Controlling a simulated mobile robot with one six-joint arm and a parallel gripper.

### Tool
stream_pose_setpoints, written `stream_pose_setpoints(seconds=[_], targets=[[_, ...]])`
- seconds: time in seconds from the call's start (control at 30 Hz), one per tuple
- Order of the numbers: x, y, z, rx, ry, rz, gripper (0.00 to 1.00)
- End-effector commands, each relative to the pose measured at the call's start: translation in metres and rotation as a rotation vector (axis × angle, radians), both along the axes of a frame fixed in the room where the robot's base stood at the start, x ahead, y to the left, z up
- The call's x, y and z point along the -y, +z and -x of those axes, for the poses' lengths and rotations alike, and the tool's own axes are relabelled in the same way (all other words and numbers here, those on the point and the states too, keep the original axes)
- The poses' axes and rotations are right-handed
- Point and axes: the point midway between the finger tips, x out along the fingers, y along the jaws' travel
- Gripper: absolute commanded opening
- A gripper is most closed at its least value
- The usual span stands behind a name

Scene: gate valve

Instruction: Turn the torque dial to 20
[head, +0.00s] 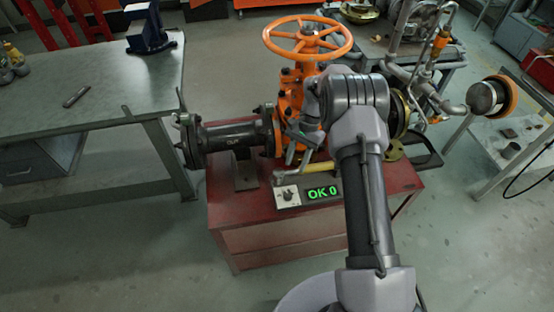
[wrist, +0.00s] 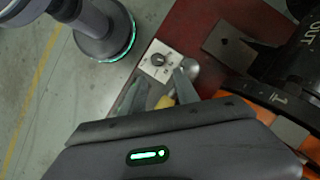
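The torque dial is a dark knob on a small white plate (head: 288,195) at the front edge of the red bench. The knob (wrist: 158,59) shows in the wrist view, just beyond my fingertips. The display (head: 323,191) beside it reads "OK 0" in green. My gripper (head: 294,160) is above and behind the dial, apart from it. In the wrist view, my two fingers (wrist: 161,79) stand apart with nothing held between them. The dial's scale marks are too small to read.
A yellow-handled tool (head: 305,172) lies on the red bench (head: 240,210) behind the dial. The orange gate valve with its handwheel (head: 308,38) and dark pipe (head: 230,137) stands behind. A grey worktable (head: 100,95) is at the left. Floor in front is clear.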

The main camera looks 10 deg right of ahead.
Motion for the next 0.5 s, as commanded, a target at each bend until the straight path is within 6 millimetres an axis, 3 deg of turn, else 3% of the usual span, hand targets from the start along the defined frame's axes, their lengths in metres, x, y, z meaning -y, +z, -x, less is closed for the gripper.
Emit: stream_pose_setpoints(seconds=[0.3,0.5], targets=[[-0.018,-0.072,0.020,-0.007,0.001,0.000,0.37],[-0.029,-0.106,0.030,-0.004,-0.001,0.000,0.37]])
